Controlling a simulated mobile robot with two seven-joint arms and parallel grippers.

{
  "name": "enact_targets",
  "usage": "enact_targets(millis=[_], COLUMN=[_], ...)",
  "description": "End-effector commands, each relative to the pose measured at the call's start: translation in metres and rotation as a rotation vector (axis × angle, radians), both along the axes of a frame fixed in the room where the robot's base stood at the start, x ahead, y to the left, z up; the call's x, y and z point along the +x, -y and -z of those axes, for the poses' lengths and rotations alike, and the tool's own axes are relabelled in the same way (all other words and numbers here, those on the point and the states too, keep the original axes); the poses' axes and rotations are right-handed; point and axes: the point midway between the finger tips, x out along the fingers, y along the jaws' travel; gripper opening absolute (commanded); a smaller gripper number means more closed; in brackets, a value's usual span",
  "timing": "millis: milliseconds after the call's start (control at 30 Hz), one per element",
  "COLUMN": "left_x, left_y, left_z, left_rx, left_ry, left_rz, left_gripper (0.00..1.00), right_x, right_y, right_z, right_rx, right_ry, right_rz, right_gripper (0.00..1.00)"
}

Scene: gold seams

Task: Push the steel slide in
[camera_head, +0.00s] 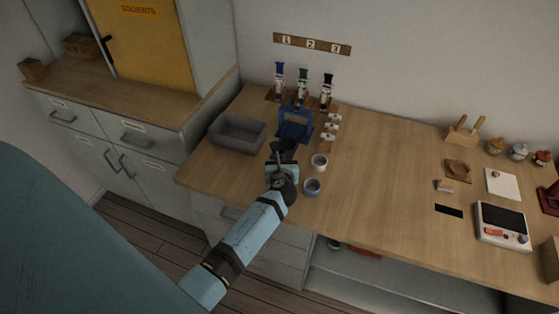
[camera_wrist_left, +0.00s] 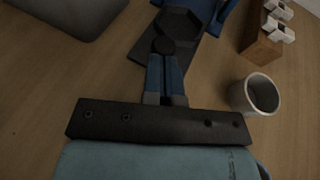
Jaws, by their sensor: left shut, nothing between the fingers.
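A blue device (camera_head: 295,122) stands on the wooden bench below three dispensers. In the left wrist view its dark base plate (camera_wrist_left: 138,52) carries a dark hexagonal part (camera_wrist_left: 180,24) and a round dark knob (camera_wrist_left: 165,46). I take this dark part to be the steel slide, but I cannot tell for sure. My left gripper (camera_head: 284,154) is at the near side of the device. In the left wrist view its fingers (camera_wrist_left: 165,62) are together and empty, with the tips at the knob. Whether they touch it I cannot tell. My right gripper is not in view.
A grey tray (camera_head: 237,132) stands left of the device. A white cup (camera_head: 319,162) and a blue-grey cup (camera_head: 312,187) stand right of my left gripper. The bench middle is clear; a scale (camera_head: 502,224) is far right.

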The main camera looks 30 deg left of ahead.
Motion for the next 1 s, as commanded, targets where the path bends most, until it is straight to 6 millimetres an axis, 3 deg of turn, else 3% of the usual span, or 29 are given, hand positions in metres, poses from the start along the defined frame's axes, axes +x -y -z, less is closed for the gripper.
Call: enact_targets(millis=[367,733,1000], left_x=[0.005,0.078,0.092], left_y=[-0.001,-0.018,-0.023], left_z=[0.0,0.001,-0.001], left_rx=[0.0,0.001,-0.001], left_ry=[0.001,0.001,0.003], left_rz=[0.001,0.002,0.0], left_gripper=[0.0,0.0,0.0], right_x=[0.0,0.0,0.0], right_y=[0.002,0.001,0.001], right_z=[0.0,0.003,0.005], right_rx=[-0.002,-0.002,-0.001], right_ry=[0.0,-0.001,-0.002], right_rz=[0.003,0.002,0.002], right_gripper=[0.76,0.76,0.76])
